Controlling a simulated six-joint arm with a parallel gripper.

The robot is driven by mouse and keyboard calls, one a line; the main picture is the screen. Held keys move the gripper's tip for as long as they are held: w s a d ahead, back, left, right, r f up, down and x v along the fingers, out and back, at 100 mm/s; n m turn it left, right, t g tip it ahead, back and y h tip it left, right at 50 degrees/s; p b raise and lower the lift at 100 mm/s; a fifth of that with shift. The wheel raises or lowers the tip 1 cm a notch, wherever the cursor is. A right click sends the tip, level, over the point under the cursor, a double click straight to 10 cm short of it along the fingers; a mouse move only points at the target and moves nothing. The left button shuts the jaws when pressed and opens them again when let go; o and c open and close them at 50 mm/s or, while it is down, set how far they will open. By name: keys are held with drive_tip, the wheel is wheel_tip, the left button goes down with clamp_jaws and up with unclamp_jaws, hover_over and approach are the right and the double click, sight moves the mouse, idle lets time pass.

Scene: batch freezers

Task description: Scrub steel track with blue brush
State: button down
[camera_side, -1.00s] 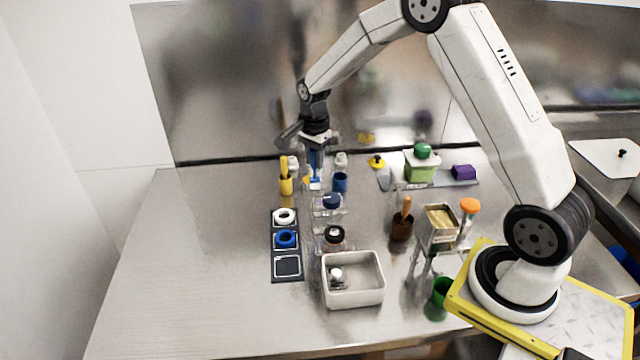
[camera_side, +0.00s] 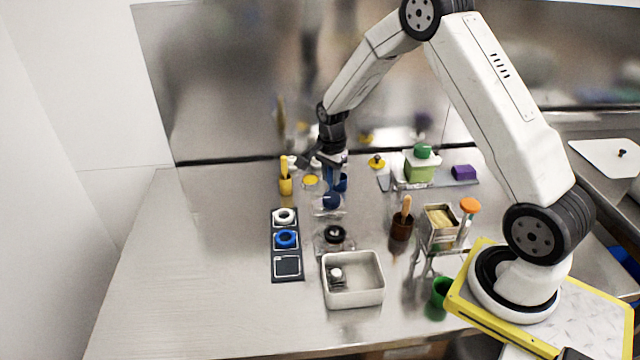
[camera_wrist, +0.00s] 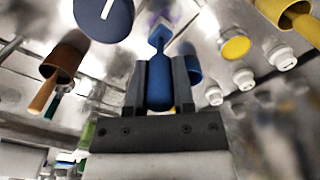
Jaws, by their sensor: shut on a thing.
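My gripper (camera_side: 330,164) is shut on the blue brush (camera_side: 331,180), which points downward near the back middle of the table. The wrist view shows the brush's blue handle (camera_wrist: 160,82) between the two fingers (camera_wrist: 160,88). In the side view the brush hangs just behind the blue-lidded jar (camera_side: 331,201) and overlaps the blue cup (camera_side: 342,184). I cannot tell whether it touches anything. I cannot pick out the steel track for certain.
A yellow cup with a handle (camera_side: 285,186) stands left of my gripper. A brown cup with a wooden handle (camera_side: 401,228) stands to the right. A dark strip with rings (camera_side: 288,266) and a white bin (camera_side: 353,297) lie nearer the front. The left table area is clear.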

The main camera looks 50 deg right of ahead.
drive_tip(key=shift+s+d, duration=1)
drive_tip(key=shift+s, duration=0.05)
drive_tip(key=shift+w+a, duration=2.5)
wheel_tip(320, 180, up, 8)
drive_tip(key=shift+r, duration=0.15)
